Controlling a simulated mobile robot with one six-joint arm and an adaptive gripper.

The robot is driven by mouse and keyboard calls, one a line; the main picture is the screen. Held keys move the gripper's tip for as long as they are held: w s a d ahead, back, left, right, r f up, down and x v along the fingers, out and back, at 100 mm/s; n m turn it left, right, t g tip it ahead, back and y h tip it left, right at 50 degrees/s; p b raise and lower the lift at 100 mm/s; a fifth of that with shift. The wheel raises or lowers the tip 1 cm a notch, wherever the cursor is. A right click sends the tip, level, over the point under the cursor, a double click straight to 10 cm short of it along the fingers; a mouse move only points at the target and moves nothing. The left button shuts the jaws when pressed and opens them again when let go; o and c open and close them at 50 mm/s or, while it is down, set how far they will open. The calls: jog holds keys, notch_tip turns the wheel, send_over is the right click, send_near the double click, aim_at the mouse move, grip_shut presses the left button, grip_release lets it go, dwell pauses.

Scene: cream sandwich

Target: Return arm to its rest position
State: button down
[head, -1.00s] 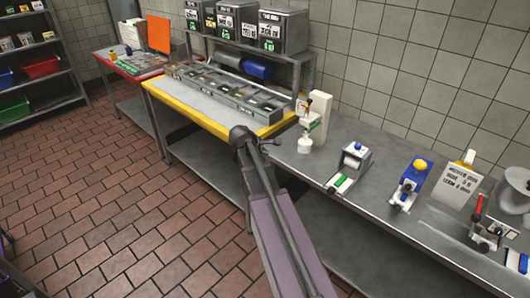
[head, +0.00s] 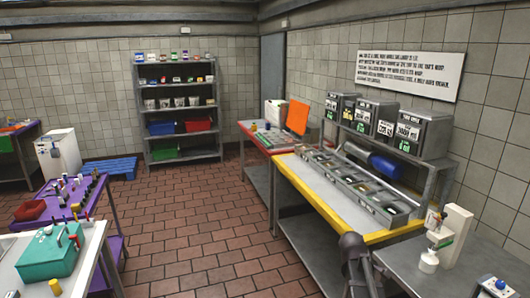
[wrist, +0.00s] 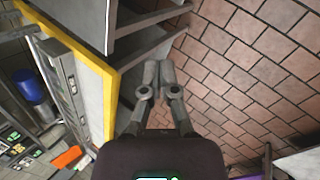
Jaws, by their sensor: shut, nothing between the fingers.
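My gripper (wrist: 159,78) is shut and empty in the wrist view, its two grey fingers together. It is in the air beside the yellow-edged prep table, with the brick floor below and to the right. In the head view a dark part of my arm (head: 355,262) shows at the bottom, in front of the prep table's near end. The fingers cannot be made out there.
The yellow-edged prep table (head: 340,208) with a row of bins stands at the right, a grey counter (head: 470,260) nearer. A red-edged table (head: 260,143) stands beyond. A purple table (head: 105,215) is at the left. The brick floor (head: 200,220) between is clear.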

jog(key=s+a+f+m+g+y, duration=0.1)
jog(key=s+a+m+y, duration=0.2)
jog(key=s+a, duration=0.4)
jog(key=s+a+f+m+g+y, duration=0.1)
jog(key=s+a+m+y, duration=0.2)
jog(key=a, duration=0.8)
jog(key=s+m, duration=0.2)
jog(key=s, duration=0.2)
jog(key=shift+a+f, duration=0.15)
jog(key=shift+f, duration=0.2)
